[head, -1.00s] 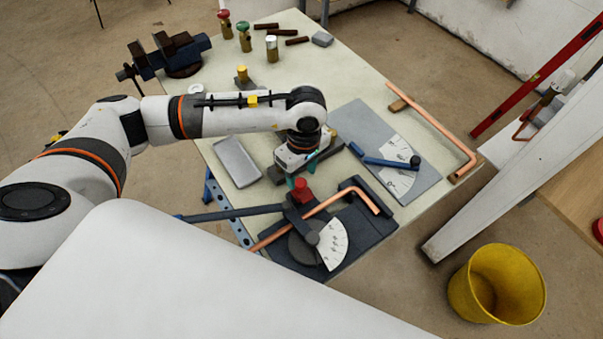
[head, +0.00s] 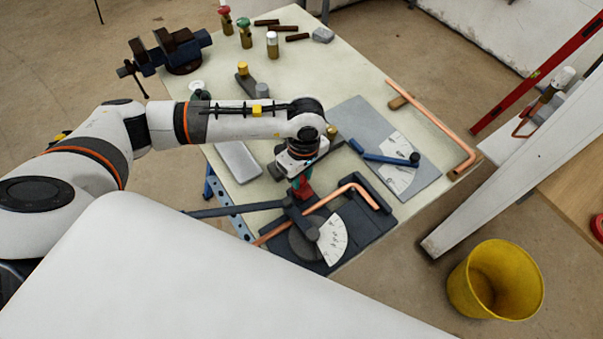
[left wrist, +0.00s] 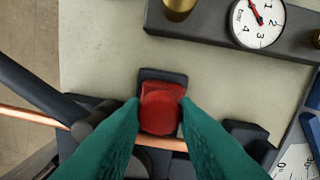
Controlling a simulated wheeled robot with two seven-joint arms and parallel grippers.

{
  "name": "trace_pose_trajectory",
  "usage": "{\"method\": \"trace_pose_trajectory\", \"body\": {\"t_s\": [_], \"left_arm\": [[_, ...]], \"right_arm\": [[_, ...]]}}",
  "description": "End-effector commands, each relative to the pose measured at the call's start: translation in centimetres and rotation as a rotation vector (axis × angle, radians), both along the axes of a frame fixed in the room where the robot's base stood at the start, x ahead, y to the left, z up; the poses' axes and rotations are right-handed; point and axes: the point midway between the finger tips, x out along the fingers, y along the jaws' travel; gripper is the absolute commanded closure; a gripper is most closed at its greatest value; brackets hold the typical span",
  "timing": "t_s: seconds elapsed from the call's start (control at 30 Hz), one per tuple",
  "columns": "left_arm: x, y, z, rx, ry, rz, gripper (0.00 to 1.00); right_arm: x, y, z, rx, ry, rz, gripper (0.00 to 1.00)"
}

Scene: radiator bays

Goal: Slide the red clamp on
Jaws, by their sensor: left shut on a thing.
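The red clamp (head: 305,190) stands on the dark pipe bender (head: 372,226) near the table's front edge. My left gripper (head: 301,183) points down and its teal fingers are shut on the clamp. In the left wrist view the clamp (left wrist: 161,108) sits between both fingertips (left wrist: 160,104), over a dark block. A bent copper pipe (head: 344,193) lies across the bender; in the left wrist view the pipe (left wrist: 30,116) runs just below the clamp, partly hidden by the fingers. I cannot tell whether the clamp touches the pipe. My right gripper is not in view.
A second bender with a blue arm (head: 385,160) lies on a grey plate to the right. A grey tray (head: 237,160) is to the left. A long copper pipe (head: 430,118) rests along the right edge. A vise (head: 178,52) stands at the back left. A yellow bucket (head: 495,280) is on the floor.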

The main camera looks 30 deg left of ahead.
Motion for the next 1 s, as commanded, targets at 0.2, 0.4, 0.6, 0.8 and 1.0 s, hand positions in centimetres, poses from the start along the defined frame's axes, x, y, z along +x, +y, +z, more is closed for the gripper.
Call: {"method": "trace_pose_trajectory", "body": {"t_s": [0.2,0.4,0.6,0.8,1.0], "left_arm": [[-1.3,-2.4,-0.3,-0.003,0.0,-0.005,1.0],[-1.8,-3.1,0.0,-0.002,0.002,-0.001,1.0],[-1.9,-3.1,0.0,-0.005,0.004,-0.004,0.67],[-1.8,-3.0,0.0,-0.003,0.002,-0.002,0.52],[-1.7,-3.0,0.1,-0.001,0.0,-0.001,0.52]], "right_arm": [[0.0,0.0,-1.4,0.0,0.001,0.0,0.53],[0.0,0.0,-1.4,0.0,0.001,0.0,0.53],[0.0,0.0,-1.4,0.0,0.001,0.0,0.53],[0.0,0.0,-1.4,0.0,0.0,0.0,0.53],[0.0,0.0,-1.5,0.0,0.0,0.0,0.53]]}}
